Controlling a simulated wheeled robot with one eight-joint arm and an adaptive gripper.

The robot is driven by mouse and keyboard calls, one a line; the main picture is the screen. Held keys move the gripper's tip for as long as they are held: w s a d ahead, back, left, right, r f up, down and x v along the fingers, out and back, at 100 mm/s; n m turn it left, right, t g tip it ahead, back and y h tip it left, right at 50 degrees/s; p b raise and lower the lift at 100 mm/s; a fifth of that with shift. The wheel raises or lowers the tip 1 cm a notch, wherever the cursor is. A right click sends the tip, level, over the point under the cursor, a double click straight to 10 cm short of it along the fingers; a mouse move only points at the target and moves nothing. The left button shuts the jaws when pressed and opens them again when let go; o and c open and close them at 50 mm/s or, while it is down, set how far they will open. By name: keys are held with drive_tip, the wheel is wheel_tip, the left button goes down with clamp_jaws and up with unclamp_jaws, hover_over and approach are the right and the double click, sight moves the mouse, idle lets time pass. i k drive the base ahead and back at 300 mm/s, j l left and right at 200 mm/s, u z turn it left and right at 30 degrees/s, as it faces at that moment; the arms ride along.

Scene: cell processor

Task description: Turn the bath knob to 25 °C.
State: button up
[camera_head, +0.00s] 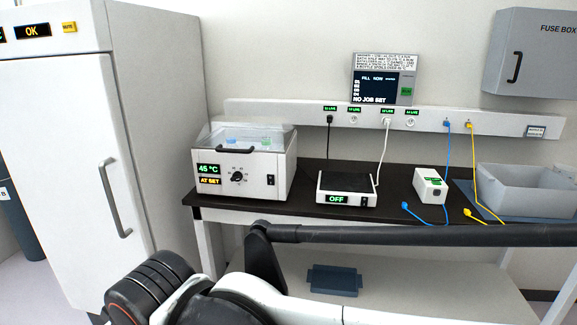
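The bath is a white box (218,189) with a clear lid, standing at the left end of the dark bench. Its display (208,169) reads 45 °C in green, with AT SET in amber below. The round black bath knob (237,176) is on the front panel, right of the display, with marks around it too small to read. A dark switch (270,180) is to the right of the knob. My arm crosses the foreground below the bench top and runs out at the right edge. My gripper is not in view.
A white device reading OFF (347,199) stands right of the bath on the bench (300,208). Farther right are a small white box (430,186), blue and yellow cables, and a grey tub (520,188). A tall white cabinet (75,170) stands left.

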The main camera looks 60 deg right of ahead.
sight(237, 176)
drive_tip(key=z, duration=1.7)
